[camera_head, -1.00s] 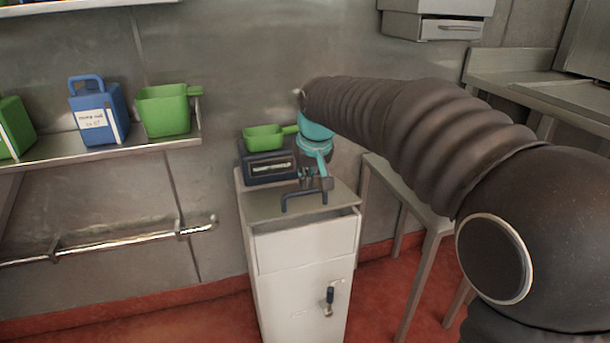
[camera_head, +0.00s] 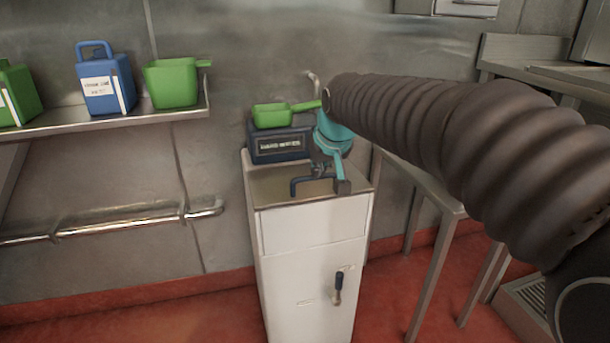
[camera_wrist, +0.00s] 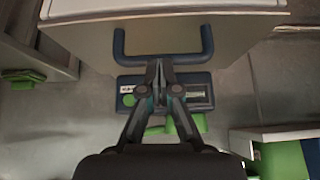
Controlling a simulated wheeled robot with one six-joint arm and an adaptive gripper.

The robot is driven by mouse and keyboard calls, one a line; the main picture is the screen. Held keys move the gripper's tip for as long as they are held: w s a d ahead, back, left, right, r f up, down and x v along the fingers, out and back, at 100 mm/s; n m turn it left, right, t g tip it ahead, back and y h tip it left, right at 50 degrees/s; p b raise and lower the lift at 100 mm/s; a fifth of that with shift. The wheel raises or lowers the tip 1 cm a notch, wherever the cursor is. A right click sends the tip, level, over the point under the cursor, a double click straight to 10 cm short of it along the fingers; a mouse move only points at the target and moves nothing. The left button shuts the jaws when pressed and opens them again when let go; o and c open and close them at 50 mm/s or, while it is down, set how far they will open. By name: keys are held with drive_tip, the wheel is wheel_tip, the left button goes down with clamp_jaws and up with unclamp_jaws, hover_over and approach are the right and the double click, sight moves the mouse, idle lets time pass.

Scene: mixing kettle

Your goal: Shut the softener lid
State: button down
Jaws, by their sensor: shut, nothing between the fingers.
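The softener is a white cabinet (camera_head: 312,235) against the wall. Its steel-coloured lid (camera_head: 270,192) lies level on top, with no clear gap at the front edge. The lid has a dark blue U-shaped handle (camera_head: 296,186), which also shows in the wrist view (camera_wrist: 118,45). My gripper (camera_head: 325,172) is low over the lid at the handle. In the wrist view my gripper (camera_wrist: 160,64) is shut and empty, its fingertips close to the handle's bar. I cannot tell if they touch the lid. The arm hides the lid's back right part.
A dark blue labelled box (camera_head: 281,147) with a green scoop (camera_head: 272,116) on it stands behind the lid. A wall shelf (camera_head: 150,124) at left holds a blue jug (camera_head: 104,88) and green containers. A steel table (camera_head: 415,190) stands close at right.

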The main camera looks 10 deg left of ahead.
drive_tip(key=shift+r, duration=0.15)
drive_tip(key=shift+w+r+p, duration=0.1)
drive_tip(key=shift+r+p, duration=0.25)
drive_tip(key=shift+p, duration=0.1)
drive_tip(key=r+p, duration=0.3)
drive_tip(key=shift+w+a+r, duration=0.1)
drive_tip(key=shift+w+r, duration=0.2)
drive_tip(key=shift+r, duration=0.1)
drive_tip(key=v, duration=0.9)
drive_tip(key=s+d+f+g+h, duration=0.1)
drive_tip(key=s+d+f, duration=0.45)
drive_tip(key=f, duration=0.35)
drive_tip(key=s+d+f+m+h+p, duration=0.1)
drive_tip(key=s+d+f+m, duration=0.1)
drive_tip(key=s+d, duration=0.7)
drive_tip(key=s+d+f+m+h, duration=0.1)
drive_tip(key=s+d+f+m, duration=0.2)
drive_tip(key=s+d, duration=0.6)
wheel_tip(320, 180, down, 2)
drive_tip(key=shift+s+d+f+m+t+p, duration=0.2)
drive_tip(key=shift+s+d+m+t+p, duration=0.15)
drive_tip(key=shift+d, duration=0.55)
